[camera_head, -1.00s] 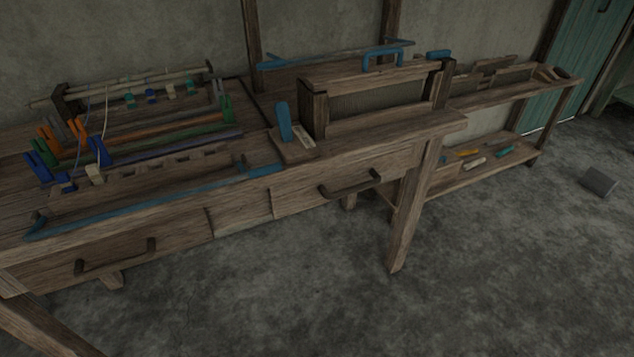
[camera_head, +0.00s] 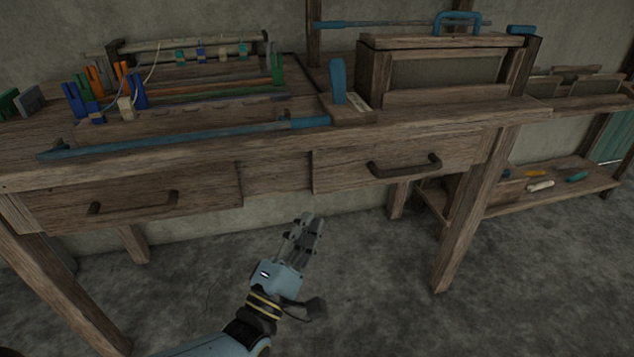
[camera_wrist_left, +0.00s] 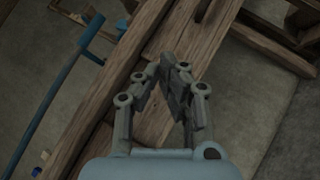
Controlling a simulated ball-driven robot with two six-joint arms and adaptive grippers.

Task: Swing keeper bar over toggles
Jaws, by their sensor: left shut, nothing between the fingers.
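The keeper bar (camera_head: 190,138) looks like the long blue bar lying along the front of the bench top, with a thicker blue end at its right. Behind its left part stand small blue and white blocks (camera_head: 126,108), perhaps the toggles; I cannot tell for sure. My left gripper (camera_head: 309,222) is shut and empty in front of the bench, below the drawers in the picture and apart from the bar. In the left wrist view its fingertips (camera_wrist_left: 177,64) meet in front of wooden beams. A blue bar (camera_wrist_left: 48,98) shows at left there. My right gripper is not in view.
Two drawers with dark handles (camera_head: 404,166) face the front. An upright blue lever (camera_head: 338,80) and a framed reed with a blue handle (camera_head: 457,19) stand at right. Colored posts stand at back left. A low shelf (camera_head: 560,188) holds small tools. The floor in front is clear.

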